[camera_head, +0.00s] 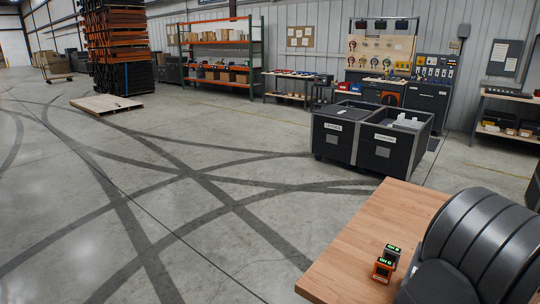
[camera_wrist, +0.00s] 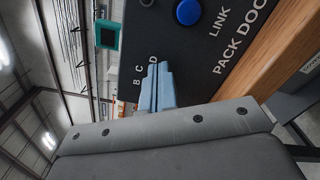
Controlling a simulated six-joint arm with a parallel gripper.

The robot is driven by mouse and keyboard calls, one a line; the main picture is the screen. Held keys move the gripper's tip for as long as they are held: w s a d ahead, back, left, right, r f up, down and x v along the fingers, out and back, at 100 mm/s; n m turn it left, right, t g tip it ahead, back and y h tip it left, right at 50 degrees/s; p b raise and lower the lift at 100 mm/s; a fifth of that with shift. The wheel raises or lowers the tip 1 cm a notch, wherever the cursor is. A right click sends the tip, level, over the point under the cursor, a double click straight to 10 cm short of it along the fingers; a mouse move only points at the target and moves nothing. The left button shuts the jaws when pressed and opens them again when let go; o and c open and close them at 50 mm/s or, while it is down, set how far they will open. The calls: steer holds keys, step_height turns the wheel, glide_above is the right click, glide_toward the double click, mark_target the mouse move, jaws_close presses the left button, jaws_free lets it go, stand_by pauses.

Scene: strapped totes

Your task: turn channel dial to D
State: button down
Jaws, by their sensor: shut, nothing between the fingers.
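In the wrist view, a dark panel (camera_wrist: 178,40) carries the white letters B, C and D, a blue button (camera_wrist: 188,12), and the words LINK and PACK DOC, cut off at the edge. My gripper (camera_wrist: 160,68) has its light-blue fingers together over the panel, tips beside the letter D. The channel dial cannot be made out; the fingers may cover it. I cannot tell whether they touch the panel. In the head view my arm hides the panel. Two small boxes with green displays, one dark (camera_head: 391,252) and one orange (camera_head: 382,270), stand on the wooden table (camera_head: 345,262).
A teal-framed display (camera_wrist: 107,34) stands at the panel's edge in the wrist view. The table's left part is bare. Beyond it are two dark totes (camera_head: 360,140), a workbench, an orange-and-green rack (camera_head: 222,77) and a pallet (camera_head: 106,104). The floor at left is open.

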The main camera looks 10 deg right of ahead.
steer(key=v, duration=0.6)
steer(key=shift+s+d, duration=0.15)
steer(key=shift+s, duration=0.1)
steer(key=shift+r, duration=0.15)
